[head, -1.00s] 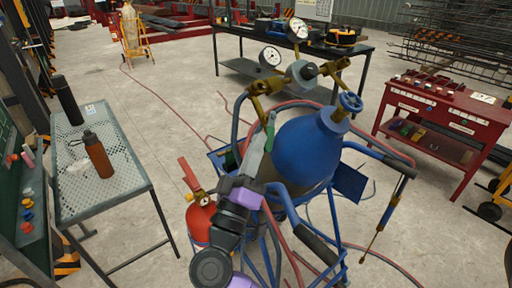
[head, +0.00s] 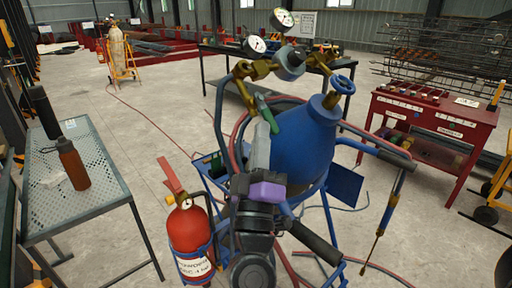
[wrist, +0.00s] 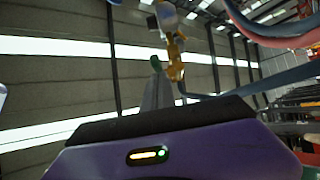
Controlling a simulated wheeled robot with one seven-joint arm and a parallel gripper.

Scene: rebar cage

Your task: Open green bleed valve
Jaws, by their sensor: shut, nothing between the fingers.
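The green bleed valve (head: 267,113) shows as a slim green handle below the brass fitting (head: 250,72) at the left of the gauges. My gripper (head: 262,136) points up at it, its grey fingers shut with nothing between them. The fingertips appear at or very close to the green handle; I cannot tell whether they touch. In the wrist view the green piece (wrist: 156,62) shows just past the grey fingers (wrist: 157,90), with the brass fitting (wrist: 174,58) beside it. The handle's pivot is not clear.
A blue cylinder (head: 300,145) with a blue handwheel (head: 342,85) stands close to my gripper's right. Two gauges (head: 256,44) sit above. Hoses loop around the cylinder. A red extinguisher (head: 189,235) is at lower left, a mesh table (head: 100,165) further left, a red bench (head: 430,115) right.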

